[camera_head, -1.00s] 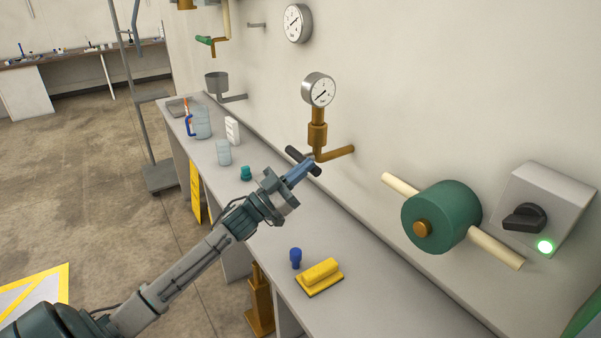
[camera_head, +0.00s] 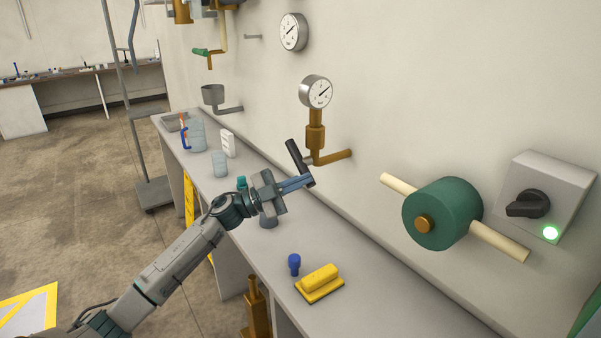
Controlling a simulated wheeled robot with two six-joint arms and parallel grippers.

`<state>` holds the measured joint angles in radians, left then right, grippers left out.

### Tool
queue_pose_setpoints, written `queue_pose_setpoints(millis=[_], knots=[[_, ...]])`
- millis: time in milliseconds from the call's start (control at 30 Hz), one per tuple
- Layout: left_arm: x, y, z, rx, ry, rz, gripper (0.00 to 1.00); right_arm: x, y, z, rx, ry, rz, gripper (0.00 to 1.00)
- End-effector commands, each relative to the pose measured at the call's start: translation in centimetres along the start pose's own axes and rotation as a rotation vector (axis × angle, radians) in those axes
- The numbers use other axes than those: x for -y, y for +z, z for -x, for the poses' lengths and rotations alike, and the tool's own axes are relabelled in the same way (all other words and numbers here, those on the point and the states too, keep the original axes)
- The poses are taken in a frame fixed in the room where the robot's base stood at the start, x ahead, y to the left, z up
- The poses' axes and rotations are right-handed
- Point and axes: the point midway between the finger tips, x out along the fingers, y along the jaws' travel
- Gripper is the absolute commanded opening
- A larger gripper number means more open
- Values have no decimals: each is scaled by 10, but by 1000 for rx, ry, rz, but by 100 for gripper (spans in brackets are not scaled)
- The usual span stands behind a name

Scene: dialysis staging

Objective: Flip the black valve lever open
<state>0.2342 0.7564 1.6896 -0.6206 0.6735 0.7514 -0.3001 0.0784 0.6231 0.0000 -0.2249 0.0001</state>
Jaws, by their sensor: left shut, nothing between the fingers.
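The black valve lever (camera_head: 296,156) sits on the brass pipe fitting (camera_head: 316,137) below a round gauge (camera_head: 317,92) on the wall. The lever is tilted, its upper end to the left and its lower end to the right. My left gripper (camera_head: 308,180) is shut and empty, with its blue fingertips at the lever's lower end. I cannot tell whether they touch it. My right gripper is not in view.
On the bench below stand a blue knob-topped item (camera_head: 294,264) and a yellow-handled block (camera_head: 320,283). A green cylinder (camera_head: 441,213) and a grey switch box (camera_head: 548,195) with a lit green lamp are on the wall at right. Bottles stand farther left.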

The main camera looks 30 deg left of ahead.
Motion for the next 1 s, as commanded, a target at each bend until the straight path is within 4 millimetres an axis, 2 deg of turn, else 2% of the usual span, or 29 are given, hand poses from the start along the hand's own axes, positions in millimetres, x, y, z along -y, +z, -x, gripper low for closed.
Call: queue_pose_setpoints(millis=[600, 1000], knots=[[-1, 23, 14, 2, 283, -482, 0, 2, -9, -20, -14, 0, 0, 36], [3, 30, 18, 1, 386, -657, 0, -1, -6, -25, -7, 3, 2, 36]])
